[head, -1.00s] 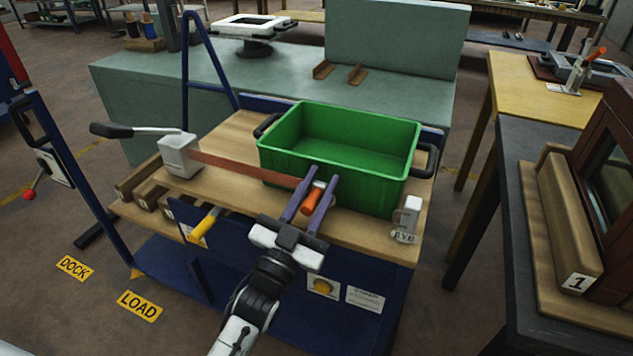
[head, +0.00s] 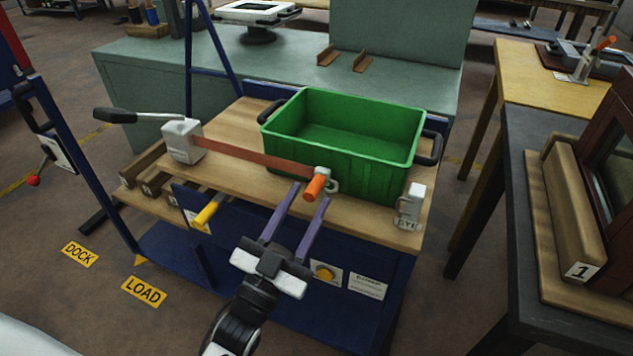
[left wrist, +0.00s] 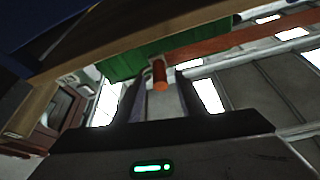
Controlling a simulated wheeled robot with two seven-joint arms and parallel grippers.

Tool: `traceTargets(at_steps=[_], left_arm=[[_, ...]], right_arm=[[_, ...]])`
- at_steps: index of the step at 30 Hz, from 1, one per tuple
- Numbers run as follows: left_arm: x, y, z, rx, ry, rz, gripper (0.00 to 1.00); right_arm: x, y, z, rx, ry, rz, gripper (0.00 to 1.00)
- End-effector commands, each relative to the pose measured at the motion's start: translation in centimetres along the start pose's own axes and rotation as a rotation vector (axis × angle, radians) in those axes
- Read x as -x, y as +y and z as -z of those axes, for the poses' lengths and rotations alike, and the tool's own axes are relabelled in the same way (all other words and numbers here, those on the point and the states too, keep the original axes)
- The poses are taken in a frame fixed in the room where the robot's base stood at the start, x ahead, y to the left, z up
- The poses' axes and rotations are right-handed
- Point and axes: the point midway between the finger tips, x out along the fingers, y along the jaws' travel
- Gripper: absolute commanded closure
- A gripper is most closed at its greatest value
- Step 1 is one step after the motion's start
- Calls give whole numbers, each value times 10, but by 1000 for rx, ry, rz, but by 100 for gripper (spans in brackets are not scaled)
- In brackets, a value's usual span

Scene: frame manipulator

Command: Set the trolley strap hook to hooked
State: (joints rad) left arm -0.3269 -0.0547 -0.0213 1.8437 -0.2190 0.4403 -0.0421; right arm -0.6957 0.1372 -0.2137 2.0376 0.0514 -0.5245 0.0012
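The strap hook (head: 325,180) has an orange grip (head: 315,188) and sits at the end of a reddish-brown strap (head: 250,155) in front of the green crate. The strap runs left to a grey ratchet block (head: 183,141) with a black-handled lever. A metal eye block marked EYE (head: 410,207) stands at the trolley's right corner, apart from the hook. My left gripper (head: 311,192) is open and empty, its purple fingertips just short of the orange grip on the near side. In the left wrist view the orange grip (left wrist: 160,75) shows between and beyond the fingers. My right gripper is out of view.
The green crate (head: 345,165) stands on the trolley's wooden deck (head: 225,180). A yellow handle (head: 206,213) sticks out at the trolley front. A dark table (head: 530,225) is close on the right. A blue upright frame (head: 85,165) rises on the left.

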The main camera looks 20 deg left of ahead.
Motion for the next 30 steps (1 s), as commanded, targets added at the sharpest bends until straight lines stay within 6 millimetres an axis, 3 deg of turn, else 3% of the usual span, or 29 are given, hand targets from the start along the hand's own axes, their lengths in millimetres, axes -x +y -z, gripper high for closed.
traceTargets(at_steps=[6, 18, 20, 25, 30], left_arm=[[28, 0, 0, 0, -1, 0, 63], [32, -1, 1, -14, -1, -4, 63], [35, -6, 5, -87, -6, -31, 63], [56, -23, 16, -507, -14, -204, 63], [65, -28, 13, -725, 4, -300, 63]], right_arm=[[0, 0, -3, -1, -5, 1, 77], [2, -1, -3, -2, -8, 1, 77], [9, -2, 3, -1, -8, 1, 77], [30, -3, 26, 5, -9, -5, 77], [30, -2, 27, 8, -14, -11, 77]])
